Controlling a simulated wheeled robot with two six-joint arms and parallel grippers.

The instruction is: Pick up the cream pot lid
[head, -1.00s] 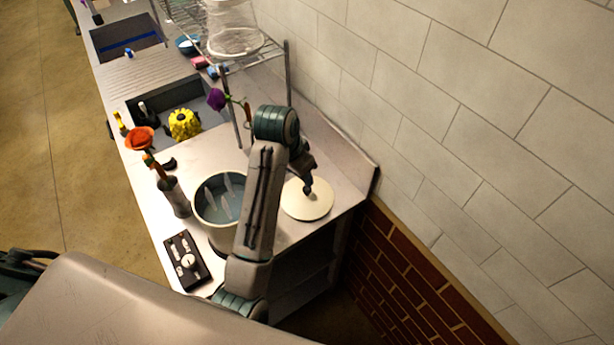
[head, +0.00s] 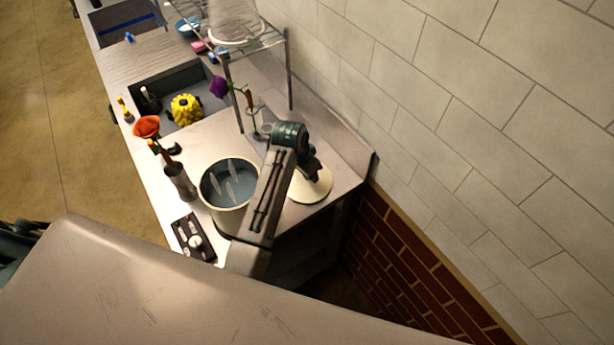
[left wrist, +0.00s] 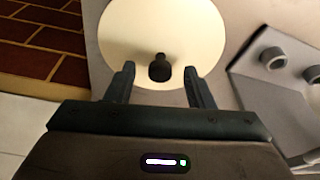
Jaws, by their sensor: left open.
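The cream pot lid (head: 318,192) lies flat on the metal counter, right of the cream pot, partly hidden by my arm in the head view. In the left wrist view the lid (left wrist: 150,28) is a pale disc with a dark knob (left wrist: 160,68). My left gripper (left wrist: 158,76) is open, with one finger on each side of the knob and gaps on both sides. In the head view the gripper (head: 314,174) is over the lid, its fingers hard to make out. Whether the fingers touch the lid cannot be told. My right gripper is not in view.
The cream pot (head: 229,184) with water stands left of my arm. A grey vase (head: 180,182) with an orange flower and a black control panel (head: 193,238) are at the counter's left edge. A wire rack (head: 262,42) and tiled wall lie behind.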

